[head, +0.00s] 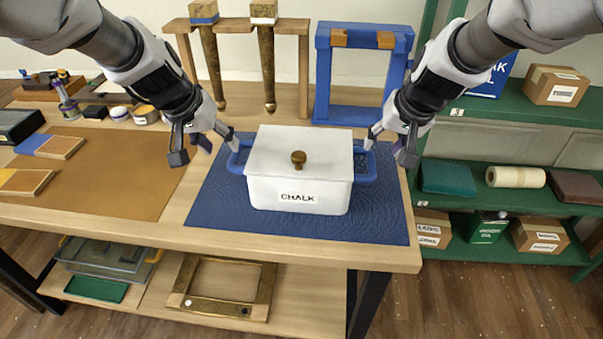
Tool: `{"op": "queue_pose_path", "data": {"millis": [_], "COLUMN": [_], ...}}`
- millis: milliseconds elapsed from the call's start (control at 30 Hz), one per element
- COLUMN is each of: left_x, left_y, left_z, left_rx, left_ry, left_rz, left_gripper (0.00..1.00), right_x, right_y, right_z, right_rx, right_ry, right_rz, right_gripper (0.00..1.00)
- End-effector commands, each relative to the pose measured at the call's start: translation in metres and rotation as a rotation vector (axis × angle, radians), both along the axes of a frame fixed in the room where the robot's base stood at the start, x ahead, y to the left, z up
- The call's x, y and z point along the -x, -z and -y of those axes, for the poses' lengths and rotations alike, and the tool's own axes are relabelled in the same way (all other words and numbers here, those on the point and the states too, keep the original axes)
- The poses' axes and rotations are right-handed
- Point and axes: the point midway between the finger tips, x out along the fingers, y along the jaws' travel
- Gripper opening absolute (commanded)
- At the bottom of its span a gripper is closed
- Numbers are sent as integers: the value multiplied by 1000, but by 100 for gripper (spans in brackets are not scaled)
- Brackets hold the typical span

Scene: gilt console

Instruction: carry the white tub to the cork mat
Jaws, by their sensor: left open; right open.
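The white tub (298,167) is marked CHALK and has a lid with a brass knob (298,158). It stands upright on a dark blue mat (300,227) on the wooden table. It has a blue handle at its left (237,160) and another at its right (364,168). My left gripper (207,146) is open at the left handle, with one finger close to it. My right gripper (389,147) is open at the right handle. I cannot tell whether either touches. The brown mat at the left (110,160) appears to be the cork mat; its middle is bare.
Sanding blocks (50,145) lie on the brown mat's left part. Jars and brushes (120,113) stand behind it. Gilded legs (265,65) and a blue frame (360,70) stand behind the tub. A green shelf (500,145) with boxes is at the right.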

Motion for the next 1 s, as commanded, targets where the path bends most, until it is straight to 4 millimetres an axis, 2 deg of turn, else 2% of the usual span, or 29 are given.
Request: {"op": "queue_pose_path", "data": {"millis": [167, 500, 867, 967, 1000], "left_x": [-6, -25, -28, -28, -28], "left_y": [18, 65, 71, 71, 71], "left_z": [4, 15, 17, 17, 17], "left_rx": [0, -1, -1, -1, -1], "left_ry": [-1, -1, -1, -1, -1], "left_rz": [-5, -3, -1, -1, -1], "left_gripper": [48, 48, 48, 16, 2], "right_x": [-7, -28, -31, -31, -31], "right_y": [17, 65, 71, 71, 71], "right_z": [-2, -9, -10, -10, -10], "right_rx": [2, 1, 1, 1, 1], "right_ry": [-1, 0, 0, 0, 0], "right_rz": [-3, -3, 0, -1, -1], "right_gripper": [48, 48, 48, 16, 2]}}
